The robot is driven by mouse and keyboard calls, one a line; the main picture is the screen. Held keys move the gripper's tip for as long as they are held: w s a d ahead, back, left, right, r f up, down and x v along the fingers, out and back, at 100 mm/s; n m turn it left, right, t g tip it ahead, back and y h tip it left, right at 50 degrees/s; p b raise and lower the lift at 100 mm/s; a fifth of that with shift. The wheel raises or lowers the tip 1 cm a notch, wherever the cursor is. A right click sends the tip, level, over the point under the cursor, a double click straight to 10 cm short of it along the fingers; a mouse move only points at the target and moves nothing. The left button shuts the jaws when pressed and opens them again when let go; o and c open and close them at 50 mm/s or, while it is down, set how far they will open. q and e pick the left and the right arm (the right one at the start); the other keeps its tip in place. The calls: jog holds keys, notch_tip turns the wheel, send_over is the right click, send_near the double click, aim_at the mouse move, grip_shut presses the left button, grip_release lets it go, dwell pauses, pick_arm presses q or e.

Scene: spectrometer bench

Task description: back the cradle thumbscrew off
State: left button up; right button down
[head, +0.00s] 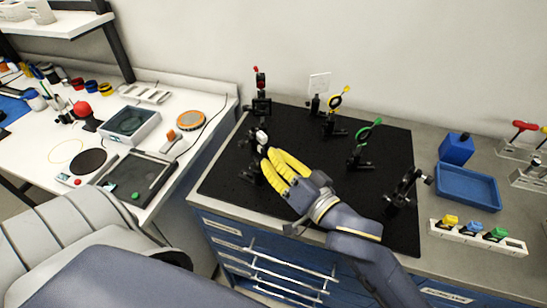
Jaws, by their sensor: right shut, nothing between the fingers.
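A black mount with a pale, silvery part (258,135) stands on the left of the black breadboard (225,185); it looks like the cradle, but the thumbscrew is too small to make out. My right gripper (267,154), with yellow fingers, reaches in from the lower right, its tips just below and right of that mount. It is shut and empty. I cannot tell whether the tips touch the mount. The fingers hide part of the breadboard there. My left gripper is out of view.
Optic posts with a red tip (257,75), a yellow ring (335,101) and a green ring (371,129) stand on the breadboard. A black mount (404,188) is near its right edge. A blue tray (468,187) lies to the right. A white bench (205,105) is at left.

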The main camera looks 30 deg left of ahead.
jog(key=shift+n, duration=0.5)
jog(key=n, duration=0.4)
jog(key=shift+f+n, duration=0.1)
jog(key=shift+n, duration=0.3)
jog(key=n, duration=1.2)
jog(key=shift+w+n, duration=0.1)
jog(key=shift+n, duration=0.2)
jog(key=n, duration=0.6)
jog(key=c, duration=1.4)
grip_release()
jog(key=shift+d, duration=0.15)
jog(key=v, duration=1.2)
